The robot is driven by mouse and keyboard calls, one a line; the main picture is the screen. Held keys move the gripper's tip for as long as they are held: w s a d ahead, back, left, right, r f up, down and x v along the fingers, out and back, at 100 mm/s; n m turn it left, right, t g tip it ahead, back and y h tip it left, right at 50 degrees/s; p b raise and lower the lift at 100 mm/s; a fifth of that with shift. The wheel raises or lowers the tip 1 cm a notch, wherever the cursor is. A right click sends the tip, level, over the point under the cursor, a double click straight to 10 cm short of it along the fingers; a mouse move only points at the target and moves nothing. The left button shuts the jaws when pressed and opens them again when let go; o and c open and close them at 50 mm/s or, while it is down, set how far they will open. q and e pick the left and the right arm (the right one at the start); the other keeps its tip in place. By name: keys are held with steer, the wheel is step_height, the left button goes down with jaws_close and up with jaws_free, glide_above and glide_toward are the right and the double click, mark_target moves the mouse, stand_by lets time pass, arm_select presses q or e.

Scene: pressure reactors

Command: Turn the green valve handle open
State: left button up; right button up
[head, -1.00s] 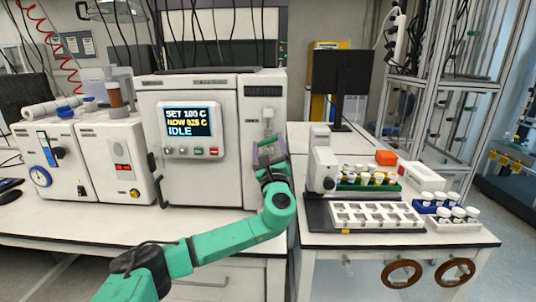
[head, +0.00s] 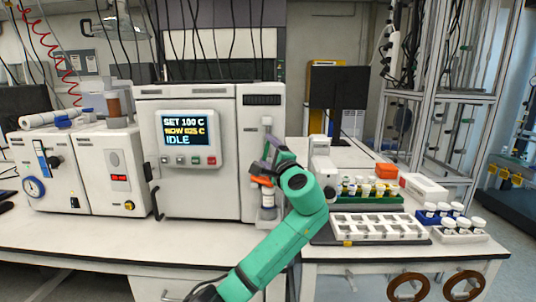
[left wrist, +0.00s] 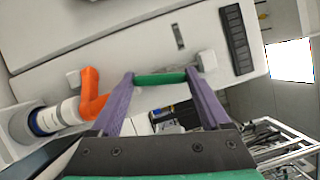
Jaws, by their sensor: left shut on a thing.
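The green valve handle (left wrist: 160,78) shows in the left wrist view as a short bar lying between the two purple fingertips. My left gripper (left wrist: 160,80) is shut on it, with one finger at each end of the bar. In the head view my left gripper (head: 272,153) is at the right front of the white reactor cabinet (head: 185,105) and hides the handle. An orange elbow-shaped part (left wrist: 92,97) lies beside the handle, apart from the fingers; it also shows in the head view (head: 262,182) just below the gripper. My right gripper is not in view.
The reactor display (head: 186,130) reads IDLE. To the right of my arm stand a white device (head: 322,165), a tray with wells (head: 380,227), a green vial rack (head: 374,198) and an orange box (head: 386,170). The bench front (head: 110,238) is clear.

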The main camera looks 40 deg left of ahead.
arm_select(q)
steer(key=shift+n+g+h, duration=0.3)
steer(key=shift+n+g, duration=0.1)
steer(key=shift+n, duration=0.8)
steer(key=o, duration=1.2)
steer(key=b+v, duration=0.2)
steer(key=v, duration=1.2)
steer(key=shift+s+d, duration=0.2)
steer(key=shift+d, duration=0.05)
